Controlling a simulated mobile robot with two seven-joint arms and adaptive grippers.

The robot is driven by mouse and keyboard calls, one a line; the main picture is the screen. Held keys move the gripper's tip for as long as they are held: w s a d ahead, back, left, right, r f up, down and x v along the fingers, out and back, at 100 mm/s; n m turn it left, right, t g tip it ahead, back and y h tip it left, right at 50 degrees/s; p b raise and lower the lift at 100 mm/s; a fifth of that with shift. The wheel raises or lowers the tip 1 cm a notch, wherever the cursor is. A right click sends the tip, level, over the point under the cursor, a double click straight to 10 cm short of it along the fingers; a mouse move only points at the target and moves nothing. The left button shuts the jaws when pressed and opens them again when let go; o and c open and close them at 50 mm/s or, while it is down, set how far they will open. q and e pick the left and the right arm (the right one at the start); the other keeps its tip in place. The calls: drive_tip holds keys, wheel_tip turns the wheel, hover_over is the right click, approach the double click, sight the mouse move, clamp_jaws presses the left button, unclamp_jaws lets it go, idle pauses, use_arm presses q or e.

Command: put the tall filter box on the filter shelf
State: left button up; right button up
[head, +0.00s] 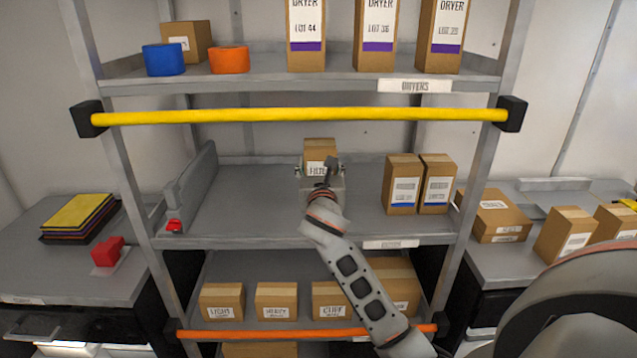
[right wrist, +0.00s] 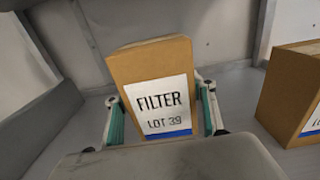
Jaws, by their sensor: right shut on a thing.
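The tall filter box (head: 320,149) is a brown carton. In the right wrist view the box (right wrist: 150,66) carries a white label reading FILTER LOT 39 with a blue stripe. My right gripper (head: 320,171) reaches over the middle shelf (head: 250,205); its fingers (right wrist: 159,106) are shut on the box's two sides. The box is upright, slightly tilted in the wrist view. Its base is hidden by the gripper, so I cannot tell whether it touches the shelf. Two similar blue-striped boxes (head: 402,185) (head: 437,185) stand to the right. My left gripper is not in view.
A yellow bar (head: 300,116) crosses the rack front above the middle shelf. A grey divider (head: 190,185) with a red piece stands at the shelf's left. Dryer boxes (head: 375,35) are on the shelf above. The shelf is clear between divider and held box.

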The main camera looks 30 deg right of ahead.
drive_tip(key=shift+f+b, duration=0.4)
drive_tip(key=shift+f, duration=1.75)
drive_tip(key=shift+f, duration=0.1)
drive_tip(key=o, duration=1.3)
drive_tip(key=shift+o, duration=0.2)
drive_tip(key=v, duration=1.2)
